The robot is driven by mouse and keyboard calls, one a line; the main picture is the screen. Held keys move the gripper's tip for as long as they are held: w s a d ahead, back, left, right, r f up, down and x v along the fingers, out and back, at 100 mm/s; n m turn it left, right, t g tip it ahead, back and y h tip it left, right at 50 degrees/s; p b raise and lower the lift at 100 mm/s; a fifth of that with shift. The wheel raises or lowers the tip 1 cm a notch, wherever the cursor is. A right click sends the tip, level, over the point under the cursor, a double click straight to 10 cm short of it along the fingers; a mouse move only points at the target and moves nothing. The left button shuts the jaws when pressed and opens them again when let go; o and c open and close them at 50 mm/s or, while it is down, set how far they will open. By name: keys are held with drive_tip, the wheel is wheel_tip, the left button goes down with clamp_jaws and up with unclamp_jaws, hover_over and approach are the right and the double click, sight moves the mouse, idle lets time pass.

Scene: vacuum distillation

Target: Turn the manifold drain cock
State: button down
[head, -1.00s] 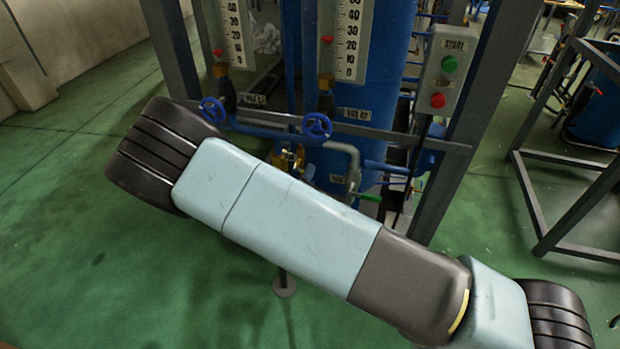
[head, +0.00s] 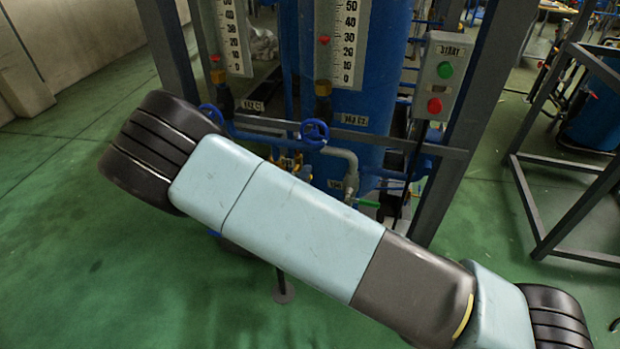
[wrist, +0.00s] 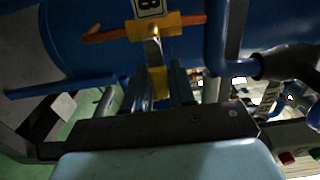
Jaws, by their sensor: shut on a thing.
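In the wrist view, a brass-yellow cock with an orange lever (wrist: 105,34) sits under the blue vessel, below a label plate. A silver stem and a yellow piece (wrist: 158,80) run from it toward me. My gripper (wrist: 159,88) has its two dark fingers on either side of that yellow piece, shut on it. In the head view my arm hides the gripper and the gripped part. A little brass (head: 290,163) shows just above my arm there, and a green-handled valve (head: 366,204) lies to its right.
Blue handwheels (head: 314,131) and a grey pipe stand close behind my arm. A grey frame post (head: 480,105) carries a START box (head: 440,75) with green and red buttons. A blue pipe (wrist: 217,40) passes right of the fingers. Open green floor lies to the left.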

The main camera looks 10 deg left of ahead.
drive_tip(key=shift+s+a, duration=0.15)
drive_tip(key=shift+a, duration=0.3)
drive_tip(key=c, duration=1.3)
unclamp_jaws()
drive_tip(key=shift+o, duration=1.3)
drive_tip(key=shift+d, duration=0.2)
drive_tip(key=s+a, duration=0.1)
drive_tip(key=s, duration=1.2)
drive_tip(key=shift+s, duration=0.35)
drive_tip(key=shift+f, duration=0.1)
